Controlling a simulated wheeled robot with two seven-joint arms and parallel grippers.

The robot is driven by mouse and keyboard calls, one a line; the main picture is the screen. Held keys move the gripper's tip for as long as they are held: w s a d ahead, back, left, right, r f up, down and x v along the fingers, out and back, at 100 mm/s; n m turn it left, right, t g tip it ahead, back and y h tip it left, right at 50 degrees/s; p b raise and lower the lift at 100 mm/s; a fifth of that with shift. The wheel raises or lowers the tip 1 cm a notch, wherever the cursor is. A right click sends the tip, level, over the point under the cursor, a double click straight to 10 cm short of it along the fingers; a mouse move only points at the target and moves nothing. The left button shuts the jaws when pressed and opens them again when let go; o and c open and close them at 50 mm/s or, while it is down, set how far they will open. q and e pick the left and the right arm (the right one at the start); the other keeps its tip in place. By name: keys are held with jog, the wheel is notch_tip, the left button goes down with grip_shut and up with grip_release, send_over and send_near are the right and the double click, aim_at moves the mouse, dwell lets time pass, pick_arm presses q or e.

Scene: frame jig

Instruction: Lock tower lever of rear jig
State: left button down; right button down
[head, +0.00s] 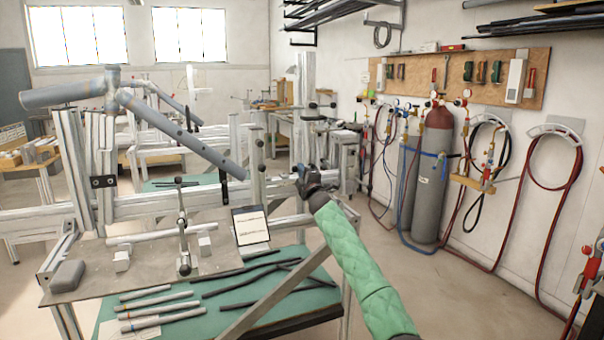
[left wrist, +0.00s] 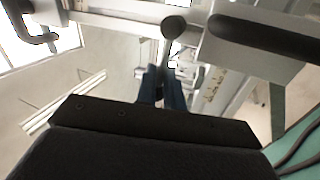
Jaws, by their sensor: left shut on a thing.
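The rear jig (head: 150,203) is a frame of aluminium profiles. It carries a grey tube frame (head: 180,130). A short upright tower (head: 257,165) with dark fittings stands at its right end. My left gripper (head: 304,182), on the green-sleeved arm, is just right of this tower. In the left wrist view the blue fingers (left wrist: 160,92) are shut on a grey lever with a round dark knob (left wrist: 174,27). The knob sticks out beyond the fingers. The lever's pivot is hidden, so I cannot tell its lock position. My right gripper is not in view.
A green-topped table (head: 180,310) in front holds several loose tubes. A tablet or card (head: 250,226) stands by the jig. Gas cylinders (head: 432,175) and hoses line the right wall. The floor (head: 470,300) right of my arm is clear.

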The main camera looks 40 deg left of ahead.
pick_arm(q)
jog(key=shift+f+n+g, duration=0.3)
jog(key=shift+n, duration=0.2)
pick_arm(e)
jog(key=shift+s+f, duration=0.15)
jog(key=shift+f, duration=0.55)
pick_arm(q)
jog(key=c, duration=1.5)
grip_release()
